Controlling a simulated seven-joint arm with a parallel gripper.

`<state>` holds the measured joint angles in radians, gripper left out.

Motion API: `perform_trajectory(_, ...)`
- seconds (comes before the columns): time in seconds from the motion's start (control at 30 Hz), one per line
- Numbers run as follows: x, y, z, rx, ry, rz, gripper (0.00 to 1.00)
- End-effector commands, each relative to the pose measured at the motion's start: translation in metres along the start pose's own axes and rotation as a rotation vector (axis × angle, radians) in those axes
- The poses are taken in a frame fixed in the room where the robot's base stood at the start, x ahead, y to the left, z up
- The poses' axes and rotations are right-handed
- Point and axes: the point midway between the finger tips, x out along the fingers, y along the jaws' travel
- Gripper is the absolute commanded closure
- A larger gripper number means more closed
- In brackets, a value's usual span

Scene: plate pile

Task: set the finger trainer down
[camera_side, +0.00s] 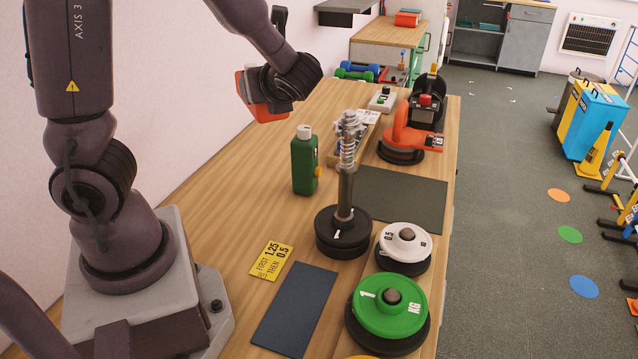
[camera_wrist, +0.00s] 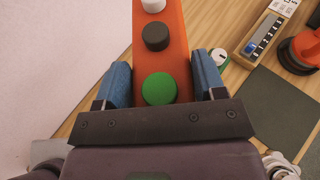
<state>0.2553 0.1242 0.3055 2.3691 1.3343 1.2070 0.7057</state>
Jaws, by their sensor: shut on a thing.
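The finger trainer (camera_wrist: 176,50) is an orange bar with white, black and green round buttons. My gripper (camera_wrist: 162,80) is shut on it, with one blue finger against each side. In the side view the orange trainer (camera_side: 268,112) hangs in the air above the back left of the bench, clear of the wood. My gripper (camera_side: 258,95) is seen from the side there, and its fingers are partly hidden by my wrist.
A green bottle (camera_side: 305,165) and a spring post with a black weight (camera_side: 343,245) stand mid-bench. White (camera_side: 403,240) and green (camera_side: 390,303) weights are at the front right. A dark mat (camera_side: 415,205) and a blue-grey mat (camera_side: 293,310) lie bare. An orange device (camera_side: 400,140) stands behind.

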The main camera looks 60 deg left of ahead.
Motion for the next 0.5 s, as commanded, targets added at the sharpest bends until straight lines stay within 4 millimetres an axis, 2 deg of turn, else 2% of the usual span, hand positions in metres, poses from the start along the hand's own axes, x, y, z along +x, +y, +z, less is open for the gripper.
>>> perform_trajectory(0.3,0.036,0.001,-0.086,0.017,-0.004,0.005,0.69)
perform_trajectory(0.5,0.057,0.001,-0.136,0.012,-0.003,0.002,0.69)
